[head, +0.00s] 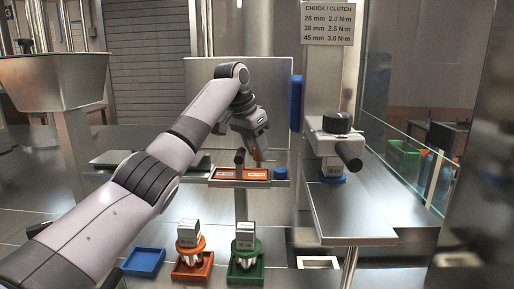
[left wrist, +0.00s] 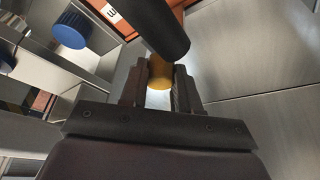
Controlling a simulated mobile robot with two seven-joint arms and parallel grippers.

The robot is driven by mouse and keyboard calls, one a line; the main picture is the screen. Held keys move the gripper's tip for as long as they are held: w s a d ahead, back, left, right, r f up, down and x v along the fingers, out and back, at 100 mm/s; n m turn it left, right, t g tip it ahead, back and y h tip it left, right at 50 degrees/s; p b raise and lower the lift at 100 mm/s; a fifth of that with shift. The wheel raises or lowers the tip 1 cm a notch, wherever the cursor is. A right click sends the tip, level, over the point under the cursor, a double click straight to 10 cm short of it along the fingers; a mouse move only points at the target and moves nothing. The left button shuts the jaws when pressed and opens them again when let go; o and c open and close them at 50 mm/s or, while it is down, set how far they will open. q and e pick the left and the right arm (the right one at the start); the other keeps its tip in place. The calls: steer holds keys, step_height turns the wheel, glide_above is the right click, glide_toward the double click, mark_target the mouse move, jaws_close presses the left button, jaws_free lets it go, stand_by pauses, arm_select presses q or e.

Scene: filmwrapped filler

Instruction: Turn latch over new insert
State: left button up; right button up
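My left gripper (head: 257,150) is over the right part of the tray with orange-red inserts (head: 227,174), pointing down. In the left wrist view its fingers (left wrist: 160,82) stand on both sides of a yellow-orange peg (left wrist: 159,73), which fills the gap between them; they look shut on it. The peg also shows as an orange sliver in the head view (head: 257,156). A dark rod (left wrist: 160,25) crosses the wrist view above the peg; a dark upright knob (head: 239,157) stands at the tray. I cannot tell how the latch lies over the insert. My right gripper is not in view.
A blue round knob (head: 281,172) sits at the tray's right end. An orange holder (head: 192,267) and a green holder (head: 244,270) carry labelled blocks, beside an empty blue tray (head: 144,262). A dark-knobbed fixture (head: 336,124) stands right, above a metal ledge (head: 350,212).

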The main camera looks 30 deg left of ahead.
arm_select(q)
steer(key=shift+m, duration=0.3)
steer(key=shift+w+r+m+h, duration=0.1)
steer(key=shift+m+h, duration=0.8)
steer(key=shift+m, duration=1)
steer(key=shift+g, duration=0.3)
steer(key=o, duration=1.1)
steer(key=shift+a, duration=0.1)
steer(key=shift+c, duration=0.2)
